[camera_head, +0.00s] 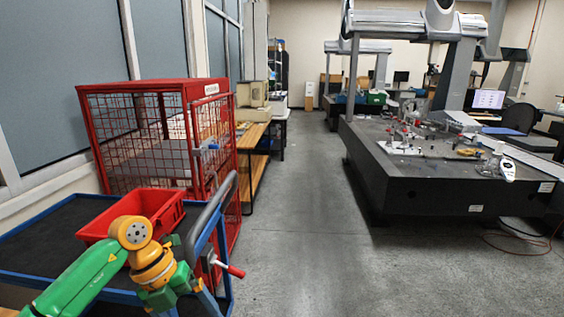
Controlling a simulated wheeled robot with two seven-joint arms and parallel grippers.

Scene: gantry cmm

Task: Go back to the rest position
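My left arm (90,275), green with yellow joints, comes in from the lower left and bends down beyond the bottom edge. Its gripper does not show, so I cannot see its fingers or anything in them. My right arm and its gripper are out of view. The visible part of my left arm is in front of a blue-framed cart (40,240) with a dark top. A red bin (165,208) stands on this cart, partly covered by the arm. I cannot tell whether the arm touches the cart.
A red wire cage (140,86) stands behind the cart. A red handle (236,271) sticks out from the cart's right side. Wooden benches (254,135) line the left wall. A measuring machine's dark table (400,180) stands at right. The grey floor (310,220) between is clear.

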